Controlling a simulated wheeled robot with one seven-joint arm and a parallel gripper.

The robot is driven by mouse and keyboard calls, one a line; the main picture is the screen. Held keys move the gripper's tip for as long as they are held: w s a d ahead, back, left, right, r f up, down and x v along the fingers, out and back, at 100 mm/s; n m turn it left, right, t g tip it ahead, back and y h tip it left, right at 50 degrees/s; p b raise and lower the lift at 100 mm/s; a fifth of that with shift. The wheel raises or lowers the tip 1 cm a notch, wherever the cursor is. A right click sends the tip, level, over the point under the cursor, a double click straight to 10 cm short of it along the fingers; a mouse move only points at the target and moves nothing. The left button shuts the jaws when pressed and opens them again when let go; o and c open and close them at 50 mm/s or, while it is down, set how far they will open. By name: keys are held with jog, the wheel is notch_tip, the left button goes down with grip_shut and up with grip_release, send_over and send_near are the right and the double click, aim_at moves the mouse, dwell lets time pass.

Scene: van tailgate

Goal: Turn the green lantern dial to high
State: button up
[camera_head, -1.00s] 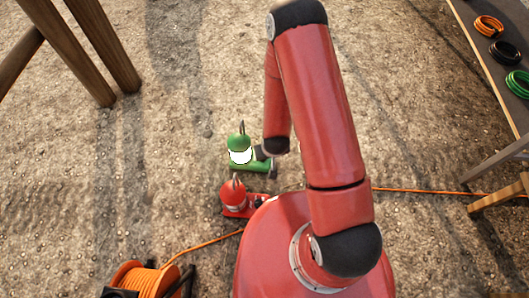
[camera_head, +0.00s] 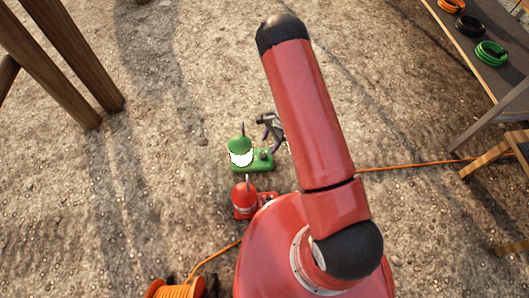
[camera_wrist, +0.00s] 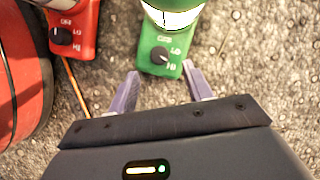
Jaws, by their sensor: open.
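The green lantern (camera_head: 240,147) stands upright on the ground with its globe glowing white. Its green base holds a black dial (camera_head: 264,154), also seen in the wrist view (camera_wrist: 159,56). Small white labels sit around the dial; the lowest seems to read HI, and the dial's pale mark appears to face right, near it, though it is tiny. My gripper (camera_head: 269,131) is beyond the dial, apart from it. In the wrist view my gripper (camera_wrist: 160,72) is open and empty, its two fingers spread on either side of the base's end, with the dial clear of them.
A red lantern (camera_head: 244,199) with its own dial (camera_wrist: 62,36) stands close beside the green one, nearer my base. An orange cord (camera_head: 420,164) crosses the ground to an orange reel (camera_head: 175,289). Wooden legs (camera_head: 70,60) stand at left; a table with coiled cables (camera_head: 491,53) at right.

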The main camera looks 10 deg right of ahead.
aim_at(263, 154)
jog(key=b+x, duration=0.1)
jog(key=x, duration=0.5)
jog(key=shift+s+f, duration=0.1)
jog(key=shift+f, duration=0.15)
jog(key=c, duration=1)
jog(key=shift+f+m+t+b, duration=0.15)
jog(key=shift+m+t+b, duration=0.25)
jog(key=shift+m+b, duration=0.75)
jog(key=shift+r+m, duration=0.2)
jog(key=shift+m, duration=0.15)
